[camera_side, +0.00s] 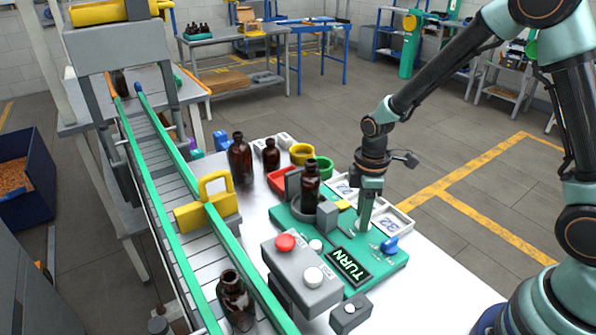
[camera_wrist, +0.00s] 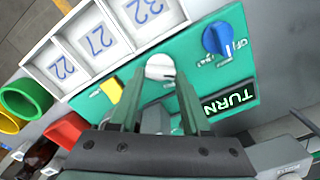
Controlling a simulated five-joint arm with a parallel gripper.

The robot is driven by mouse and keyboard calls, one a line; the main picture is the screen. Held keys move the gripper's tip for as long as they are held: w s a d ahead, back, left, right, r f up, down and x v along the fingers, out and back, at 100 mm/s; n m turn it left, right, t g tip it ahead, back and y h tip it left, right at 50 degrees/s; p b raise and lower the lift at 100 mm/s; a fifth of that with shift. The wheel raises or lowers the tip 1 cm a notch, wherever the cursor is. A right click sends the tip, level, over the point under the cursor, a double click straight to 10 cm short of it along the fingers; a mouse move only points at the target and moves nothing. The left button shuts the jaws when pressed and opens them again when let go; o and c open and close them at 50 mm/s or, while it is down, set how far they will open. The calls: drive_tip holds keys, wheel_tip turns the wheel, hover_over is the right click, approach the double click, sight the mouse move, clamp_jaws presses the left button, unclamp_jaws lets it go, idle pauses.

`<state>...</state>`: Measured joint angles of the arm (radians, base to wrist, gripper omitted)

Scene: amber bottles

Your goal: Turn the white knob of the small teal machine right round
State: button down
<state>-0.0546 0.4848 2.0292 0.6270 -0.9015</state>
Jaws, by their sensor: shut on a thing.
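The small teal machine (camera_side: 392,263) is a flat teal plate on the white table. It carries a dark TURN display (camera_side: 349,266), a blue knob (camera_side: 389,244) and an upright amber bottle (camera_side: 311,186) beside grey blocks. My gripper (camera_side: 364,226) points down over its far right part. In the wrist view my gripper (camera_wrist: 160,75) has its two teal fingers on either side of the white knob (camera_wrist: 160,67) and is shut on it. The TURN display (camera_wrist: 230,100) and blue knob (camera_wrist: 217,38) lie to its right there. In the side view the fingers hide the white knob.
A conveyor (camera_side: 170,180) with green rails and a yellow-handled block (camera_side: 207,205) runs along the left. A grey box with a red button (camera_side: 285,242) stands in front.

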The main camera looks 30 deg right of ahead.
drive_tip(key=m, duration=0.6)
drive_tip(key=shift+d, duration=0.1)
drive_tip(key=m, duration=0.6)
drive_tip(key=shift+w+d, duration=0.1)
drive_tip(key=m, duration=0.5)
drive_tip(key=shift+d+m, duration=0.1)
drive_tip(key=shift+m, duration=0.3)
drive_tip(key=m, duration=0.6)
drive_tip(key=shift+d, duration=0.1)
drive_tip(key=shift+c, duration=1.8)
unclamp_jaws()
